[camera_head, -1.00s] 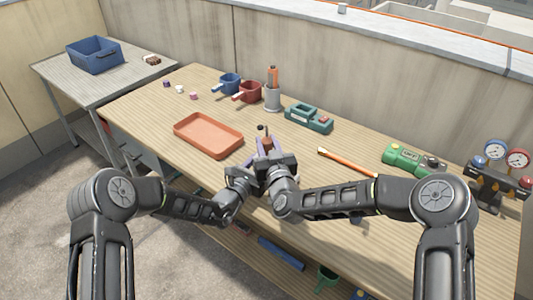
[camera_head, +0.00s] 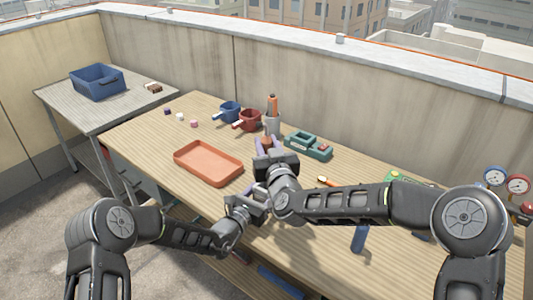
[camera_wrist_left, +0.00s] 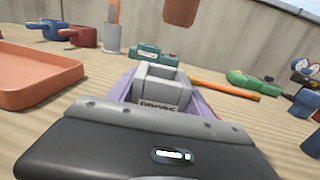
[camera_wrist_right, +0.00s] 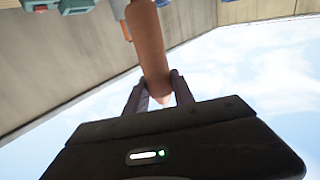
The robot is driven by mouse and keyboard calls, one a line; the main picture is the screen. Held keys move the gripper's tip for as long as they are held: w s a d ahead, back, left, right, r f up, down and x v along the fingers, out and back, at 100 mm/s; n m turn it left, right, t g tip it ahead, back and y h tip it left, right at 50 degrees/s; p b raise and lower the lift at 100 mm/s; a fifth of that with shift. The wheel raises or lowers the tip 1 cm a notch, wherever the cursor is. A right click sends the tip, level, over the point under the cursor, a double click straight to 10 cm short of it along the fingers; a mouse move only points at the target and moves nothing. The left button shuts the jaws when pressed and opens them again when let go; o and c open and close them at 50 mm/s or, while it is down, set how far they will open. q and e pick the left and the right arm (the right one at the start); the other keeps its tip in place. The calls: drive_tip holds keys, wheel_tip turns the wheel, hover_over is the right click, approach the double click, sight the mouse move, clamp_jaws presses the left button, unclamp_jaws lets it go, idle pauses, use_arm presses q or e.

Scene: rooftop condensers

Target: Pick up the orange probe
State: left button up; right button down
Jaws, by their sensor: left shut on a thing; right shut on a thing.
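The orange probe (camera_wrist_right: 152,45) is a brownish-orange rod. My right gripper (camera_head: 266,148) is shut on it and holds it above the bench; the purple fingers show on both sides of it in the right wrist view (camera_wrist_right: 158,86). In the left wrist view, the probe's lower part (camera_wrist_left: 180,12) hangs at the top, apart from a grey square holder (camera_wrist_left: 162,88) with a label that seems to read PROBE. My left gripper (camera_head: 258,198) is shut on this holder, below the right gripper. The right hand hides the holder in the head view.
An orange tray (camera_head: 208,163) lies left of the grippers. Blue (camera_head: 230,111) and red (camera_head: 248,119) pots, a grey cup (camera_head: 272,124) with an orange-handled tool and a teal device (camera_head: 309,146) stand behind. Gauges (camera_head: 507,184) are at right. The bench's left part is mostly clear.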

sight(267, 132)
idle(0.5)
use_arm(q)
drive_tip(key=o, duration=2.1)
use_arm(e)
drive_tip(key=shift+r, duration=0.1)
use_arm(q)
drive_tip(key=shift+s+a+p, duration=0.4)
drive_tip(key=shift+s+p, duration=0.05)
drive_tip(key=shift+s, duration=0.1)
use_arm(e)
drive_tip(key=shift+r, duration=0.4)
use_arm(q)
drive_tip(key=p+v, duration=0.3)
drive_tip(key=v, duration=0.4)
drive_tip(key=shift+s+r, duration=0.1)
use_arm(e)
wheel_tip(267, 132, up, 3)
drive_tip(key=shift+f, duration=0.1)
use_arm(q)
drive_tip(key=shift+s+a, duration=0.15)
drive_tip(key=shift+s, duration=0.05)
